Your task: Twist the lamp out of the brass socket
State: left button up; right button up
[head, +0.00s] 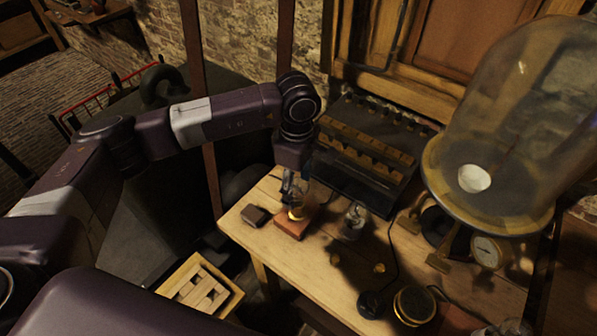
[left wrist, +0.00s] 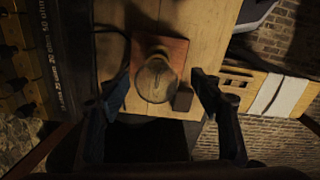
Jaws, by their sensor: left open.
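The clear glass lamp (left wrist: 156,80) stands on a reddish wooden base (left wrist: 174,46) in the left wrist view. In the head view the lamp (head: 304,196) is partly covered by my left gripper (head: 291,188). The brass socket (head: 296,214) shows under the glass, on the base (head: 292,228) near the table's left end. In the left wrist view my left gripper (left wrist: 162,85) is open, with one finger on each side of the lamp and a gap at both sides. My right gripper is not in view.
A small dark block (head: 255,215) lies left of the base, and a glass jar (head: 354,221) stands to its right. A black battery trough (head: 365,155) is behind. A big glass bell jar (head: 530,110) stands at the right.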

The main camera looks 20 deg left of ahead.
aim_at(298, 194)
pick_arm(q)
jog(key=shift+w+f+p, duration=0.2)
jog(key=shift+f+p, duration=0.1)
jog(key=shift+f, duration=1.5)
jog(key=c, duration=1.5)
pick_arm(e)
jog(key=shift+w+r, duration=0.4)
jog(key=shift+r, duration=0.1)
pick_arm(q)
jog(key=shift+c, duration=0.2)
jog(key=n, duration=0.4)
jog(key=shift+n+b, duration=0.3)
jog(key=shift+n, duration=0.9)
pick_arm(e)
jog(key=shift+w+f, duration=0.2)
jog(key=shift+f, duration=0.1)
